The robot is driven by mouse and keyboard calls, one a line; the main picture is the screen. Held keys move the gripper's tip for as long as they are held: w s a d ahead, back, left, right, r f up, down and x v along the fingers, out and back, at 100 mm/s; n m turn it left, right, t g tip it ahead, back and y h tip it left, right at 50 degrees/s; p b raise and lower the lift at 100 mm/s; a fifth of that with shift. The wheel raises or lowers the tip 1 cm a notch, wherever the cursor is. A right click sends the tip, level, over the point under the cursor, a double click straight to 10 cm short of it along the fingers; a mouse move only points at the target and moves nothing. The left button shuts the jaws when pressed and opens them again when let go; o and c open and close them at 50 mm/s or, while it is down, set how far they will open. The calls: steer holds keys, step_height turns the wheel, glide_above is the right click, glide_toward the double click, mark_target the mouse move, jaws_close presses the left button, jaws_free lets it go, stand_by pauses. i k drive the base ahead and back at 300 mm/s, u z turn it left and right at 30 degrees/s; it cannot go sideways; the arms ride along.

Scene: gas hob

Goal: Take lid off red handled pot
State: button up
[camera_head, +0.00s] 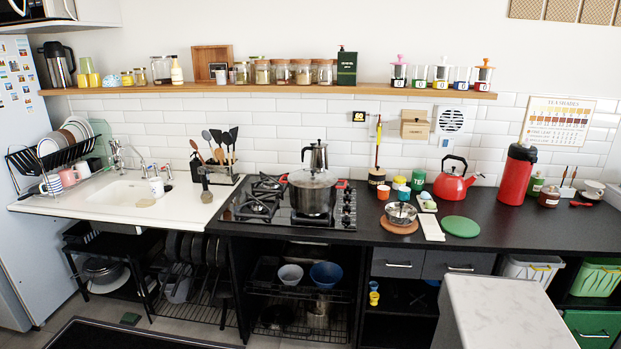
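The pot (313,201) with red handles stands on the right part of the gas hob (262,222). It is steel-coloured, with one red handle (284,178) at its left and another (343,184) at its right. A lid (312,178) lies on top of it and looks like glass. A steel moka pot (317,155) shows directly behind and above the lid, so the lid's knob is hard to make out. My gripper is not in view.
A red kettle (453,184), a steel bowl (401,213) and a green round mat (460,227) are on the black counter to the right. A utensil holder (221,178) stands left of the hob. A white marble-topped surface (505,312) fills the lower right. Free counter lies before the red flask (516,176).

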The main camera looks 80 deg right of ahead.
mark_target(312, 177)
steer(key=z, duration=0.4)
steer(key=i, duration=0.55)
steer(key=z, duration=0.9)
steer(key=i, duration=0.6)
steer(key=z, duration=0.35)
